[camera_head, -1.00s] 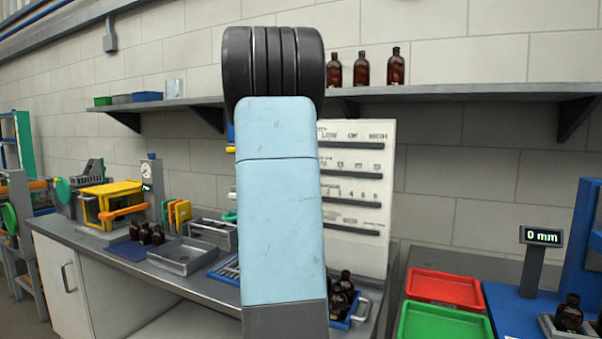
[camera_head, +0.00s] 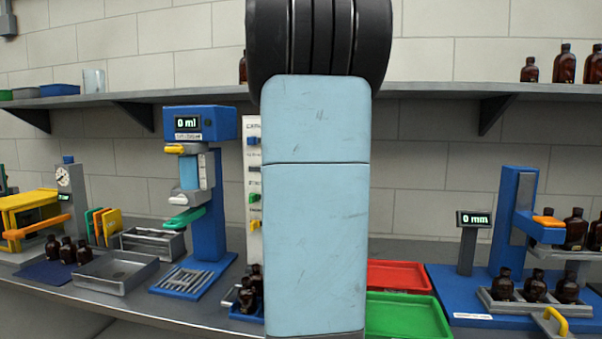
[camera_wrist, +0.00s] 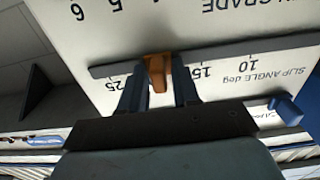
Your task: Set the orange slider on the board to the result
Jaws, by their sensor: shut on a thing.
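The white board (camera_head: 252,222) is mostly hidden behind my arm in the head view; only its left strip shows. In the wrist view the board (camera_wrist: 215,25) appears upside down, with a dark rail and a "SLIP ANGLE deg" scale. The orange slider (camera_wrist: 157,68) sits on this rail between the 15 and 25 marks; the number between them is hidden. My gripper (camera_wrist: 158,90) is shut on the orange slider, one dark finger on each side. A blue slider (camera_wrist: 286,108) sits on another rail near the board's edge.
A blue filling stand (camera_head: 207,215) reading "0 ml" stands left of the board. Red (camera_head: 400,276) and green (camera_head: 405,317) trays and a blue station (camera_head: 515,225) with a "0 mm" display (camera_head: 475,219) are to the right. A shelf (camera_head: 440,90) runs above.

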